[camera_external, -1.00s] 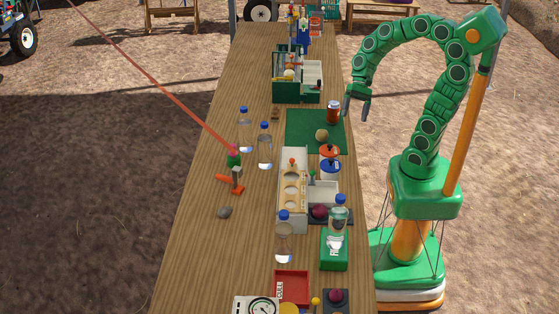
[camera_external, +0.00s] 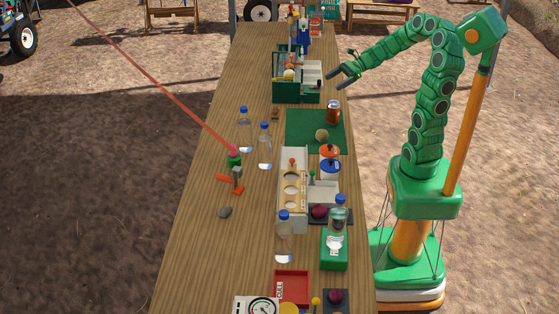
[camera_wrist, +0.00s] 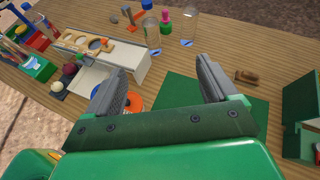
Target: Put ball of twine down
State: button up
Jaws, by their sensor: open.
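A small tan ball, which looks like the ball of twine (camera_external: 321,135), rests on the green mat (camera_external: 296,138) on the long wooden table. My gripper (camera_external: 342,78) is open and empty, raised near the table's right edge, beyond the ball and apart from it. In the wrist view my gripper (camera_wrist: 160,68) has its two fingers spread wide with nothing between them. Part of the green mat (camera_wrist: 235,112) shows there; the ball does not, perhaps hidden behind my gripper.
Clear bottles (camera_external: 265,150) stand left of the mat. The table's left strip is mostly free.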

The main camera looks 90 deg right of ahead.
jog(key=s+d+m+t+h, duration=0.1)
jog(key=d+m, duration=0.2)
jog(key=d, duration=0.1)
send_near(320, 135)
jog(key=shift+w+d+f+n, duration=0.15)
jog(key=shift+w+d+f, duration=0.15)
jog(key=shift+w+f, duration=0.2)
jog(key=shift+w+d+f+n, duration=0.15)
jog(key=shift+w+d+f, duration=0.15)
jog(key=shift+w+f, duration=0.2)
jog(key=shift+x, duration=3.95)
jog(key=shift+d+f, duration=0.1)
jog(key=shift+f, duration=0.1)
jog(key=shift+s, duration=0.1)
jog(key=c, duration=1.2)
jog(key=shift+o, duration=0.2)
jog(key=shift+r, duration=5)
